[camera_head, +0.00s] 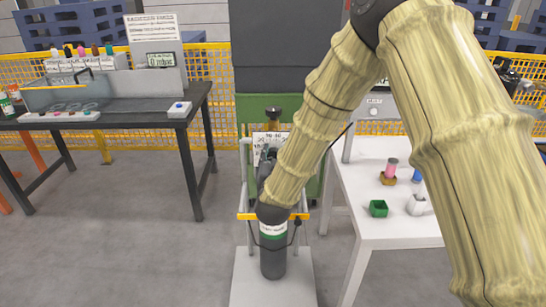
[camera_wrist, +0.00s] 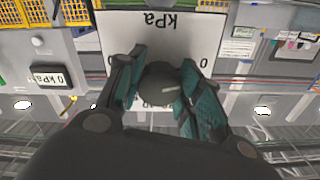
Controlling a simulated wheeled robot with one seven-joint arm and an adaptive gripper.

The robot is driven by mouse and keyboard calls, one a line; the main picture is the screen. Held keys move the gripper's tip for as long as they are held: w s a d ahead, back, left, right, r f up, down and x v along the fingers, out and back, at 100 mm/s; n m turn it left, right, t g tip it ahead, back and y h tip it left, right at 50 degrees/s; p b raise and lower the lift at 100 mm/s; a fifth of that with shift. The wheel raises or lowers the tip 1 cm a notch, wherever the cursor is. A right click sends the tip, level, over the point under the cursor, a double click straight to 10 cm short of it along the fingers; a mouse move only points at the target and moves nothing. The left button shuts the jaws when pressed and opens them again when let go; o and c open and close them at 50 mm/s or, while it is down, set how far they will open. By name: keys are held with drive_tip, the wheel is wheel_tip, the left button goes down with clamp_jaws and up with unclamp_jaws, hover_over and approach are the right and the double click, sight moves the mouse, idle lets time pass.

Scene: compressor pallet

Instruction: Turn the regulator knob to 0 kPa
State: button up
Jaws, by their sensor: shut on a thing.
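In the wrist view, which is upside down, a round dark knob (camera_wrist: 162,84) with a pale mark stands in front of a white panel (camera_wrist: 205,30) lettered kPa, with a 0 visible near each side. My gripper (camera_wrist: 162,66) is shut on this knob, its teal-padded fingers on either side. The fingers and knob hide much of the panel's lower part. A small display (camera_wrist: 52,78) at left reads 0 kPa upside down. In the head view, my arm hides part of the white panel (camera_head: 261,141) above the dark cylinder (camera_head: 273,262), and I cannot make out the grip.
The cylinder stands on a pale stand with a yellow bar. A white table (camera_head: 400,228) at right holds a green box (camera_head: 378,208) and other small items. A dark workbench (camera_head: 140,113) stands at left. Yellow mesh fencing (camera_head: 110,145) runs behind; open floor lies front left.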

drive_tip(key=shift+s+f, duration=0.1)
drive_tip(key=shift+f, duration=0.05)
idle(0.3)
drive_tip(key=o, duration=1)
drive_tip(key=shift+o, duration=0.2)
drive_tip(key=s, duration=1.2)
